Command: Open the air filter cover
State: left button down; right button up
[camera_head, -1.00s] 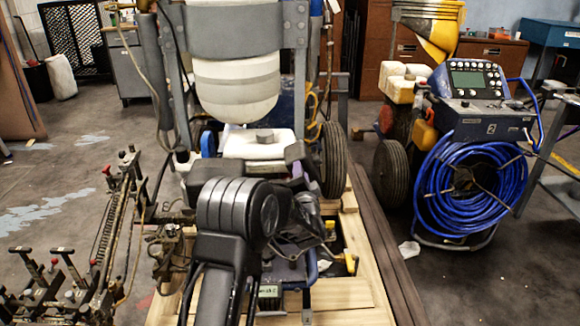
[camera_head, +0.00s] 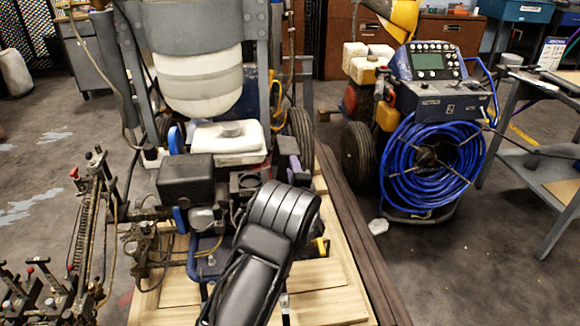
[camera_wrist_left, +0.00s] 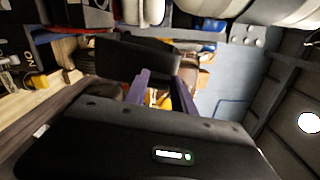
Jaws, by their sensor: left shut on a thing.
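My left arm (camera_head: 265,245) rises from the bottom of the head view, and its dark rounded joint stands in front of the engine's right side. In the left wrist view, the two purple fingers of my left gripper (camera_wrist_left: 162,88) are shut on a dark slab, which looks like the air filter cover (camera_wrist_left: 130,57). Whether the cover is apart from the engine cannot be told. The line striper's engine (camera_head: 240,182) shows below the white tank (camera_head: 228,138). My right gripper is not in view.
A black box-shaped engine part (camera_head: 185,180) sits left of the arm. A machine with a blue hose coil (camera_head: 428,165) stands right, beside a grey table (camera_head: 535,160). Open floor lies between them and the pallet.

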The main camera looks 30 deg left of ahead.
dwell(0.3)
pick_arm(q)
jog(key=c, duration=1)
grip_release()
jog(key=shift+c, duration=0.2)
jog(key=v, duration=0.7)
jog(key=shift+s+d+p, duration=0.25)
jog(key=shift+s+p, duration=0.05)
jog(key=shift+p, duration=0.05)
